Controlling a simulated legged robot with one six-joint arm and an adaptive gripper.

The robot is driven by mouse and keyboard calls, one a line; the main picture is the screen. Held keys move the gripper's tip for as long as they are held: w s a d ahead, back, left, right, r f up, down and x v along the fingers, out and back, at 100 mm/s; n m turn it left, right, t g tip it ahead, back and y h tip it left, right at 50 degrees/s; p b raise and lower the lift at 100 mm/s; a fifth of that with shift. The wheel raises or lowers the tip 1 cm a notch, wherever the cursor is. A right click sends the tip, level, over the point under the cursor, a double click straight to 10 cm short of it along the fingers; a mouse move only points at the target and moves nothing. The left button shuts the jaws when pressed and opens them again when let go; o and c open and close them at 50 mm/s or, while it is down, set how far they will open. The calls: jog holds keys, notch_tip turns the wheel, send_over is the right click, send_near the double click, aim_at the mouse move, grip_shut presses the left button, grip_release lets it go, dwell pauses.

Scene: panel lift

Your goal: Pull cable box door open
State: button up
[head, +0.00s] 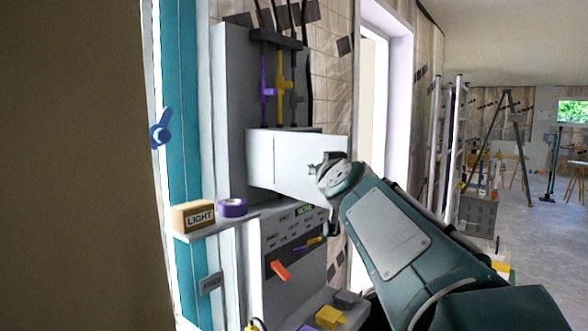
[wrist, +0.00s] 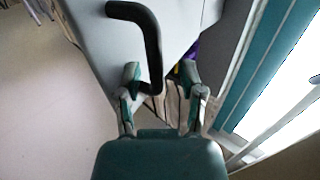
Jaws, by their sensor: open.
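The pale cable box door (head: 305,160) stands out from the grey wall cabinet (head: 232,95) in the head view. In the wrist view its light grey panel (wrist: 95,45) carries a black curved handle (wrist: 150,35). My gripper (head: 332,172) is at the door's right end in the head view. In the wrist view my gripper (wrist: 160,75) is open, with its two fingers apart on either side of the handle's lower end. I cannot tell whether either finger touches the handle. The door's hinge is not clear in either view.
Purple, yellow and grey levers (head: 280,88) stand above the door. A shelf below holds a "LIGHT" box (head: 194,216) and a purple roll (head: 233,208). A lower panel carries an orange lever (head: 281,271). A ladder (head: 455,150) and open floor are at the right.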

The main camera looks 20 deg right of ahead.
jog(key=v, duration=1.2)
jog(key=s+a+f+n+g+y, duration=0.1)
jog(key=s+a+f+g+y, duration=0.15)
jog(key=a+f, duration=0.45)
jog(key=s+a+f+n+g+y, duration=0.1)
jog(key=a+f+n+g+y, duration=0.2)
jog(key=f, duration=0.8)
jog(key=s+a+f+g, duration=0.2)
jog(key=s+f+g, duration=0.1)
jog(key=s+f, duration=0.2)
jog(key=s+a+f+g, duration=0.1)
jog(key=s+f+g, duration=0.2)
jog(key=s+f, duration=0.3)
notch_tip(320, 180, down, 4)
jog(key=shift+a+f+m, duration=0.15)
jog(key=shift+a+m, duration=0.15)
jog(key=shift+a, duration=0.1)
